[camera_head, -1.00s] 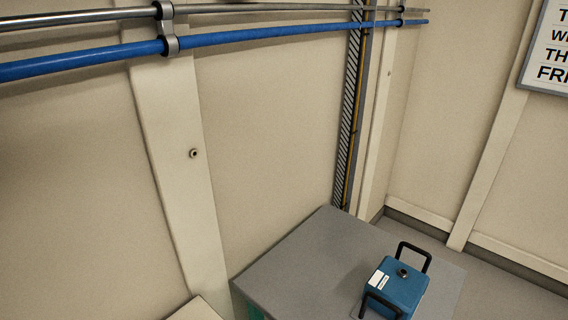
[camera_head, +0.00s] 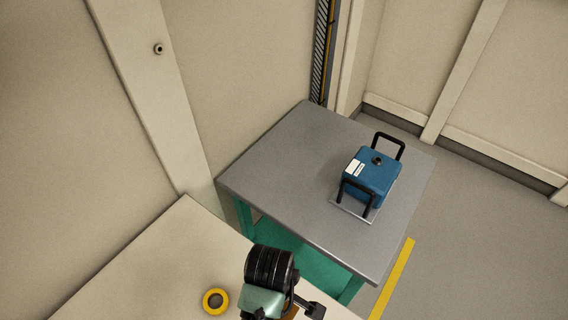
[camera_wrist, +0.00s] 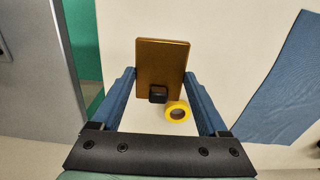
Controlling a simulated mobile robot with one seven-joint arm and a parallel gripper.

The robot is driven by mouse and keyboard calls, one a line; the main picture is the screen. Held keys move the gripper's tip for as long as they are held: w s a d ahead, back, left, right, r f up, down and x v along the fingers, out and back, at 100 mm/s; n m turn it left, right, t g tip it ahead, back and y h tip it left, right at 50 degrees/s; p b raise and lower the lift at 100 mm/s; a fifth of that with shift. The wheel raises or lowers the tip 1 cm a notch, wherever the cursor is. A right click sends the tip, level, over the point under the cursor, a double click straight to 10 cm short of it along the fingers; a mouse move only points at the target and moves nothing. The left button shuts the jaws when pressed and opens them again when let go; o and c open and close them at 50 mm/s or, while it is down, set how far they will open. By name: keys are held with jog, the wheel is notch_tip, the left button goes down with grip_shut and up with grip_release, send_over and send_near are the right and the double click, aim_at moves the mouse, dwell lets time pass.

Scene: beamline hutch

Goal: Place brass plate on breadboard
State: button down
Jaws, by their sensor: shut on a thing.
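The brass plate (camera_wrist: 163,62) shows in the wrist view as an upright-looking gold rectangle with a small black block at its lower edge. My gripper (camera_wrist: 160,76) is shut on it, with a blue finger along each side edge. In the head view my dark wrist and pale green gripper body (camera_head: 264,301) show at the bottom edge. Only a sliver of brownish colour shows beside them there, and the fingertips are hidden.
A yellow tape ring (camera_head: 215,301) lies on the cream bench top (camera_head: 150,262), near the plate in the wrist view. Beyond is a grey table (camera_head: 290,165) with a blue handled box (camera_head: 372,173). A blue sheet (camera_wrist: 287,78) lies right of my gripper.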

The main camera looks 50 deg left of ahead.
jog(key=shift+r, duration=0.5)
jog(key=shift+w+d, duration=0.1)
jog(key=shift+w, duration=0.1)
jog(key=w+d+r+m, duration=0.1)
jog(key=w+d+m, duration=0.5)
jog(key=d+m, duration=0.2)
jog(key=w+d+r+m, duration=0.1)
jog(key=w+d+m, duration=0.5)
jog(key=d+m, duration=0.3)
jog(key=m, duration=0.4)
jog(key=shift+d+r, duration=0.2)
jog(key=shift+d, duration=0.05)
jog(key=shift+s, duration=0.1)
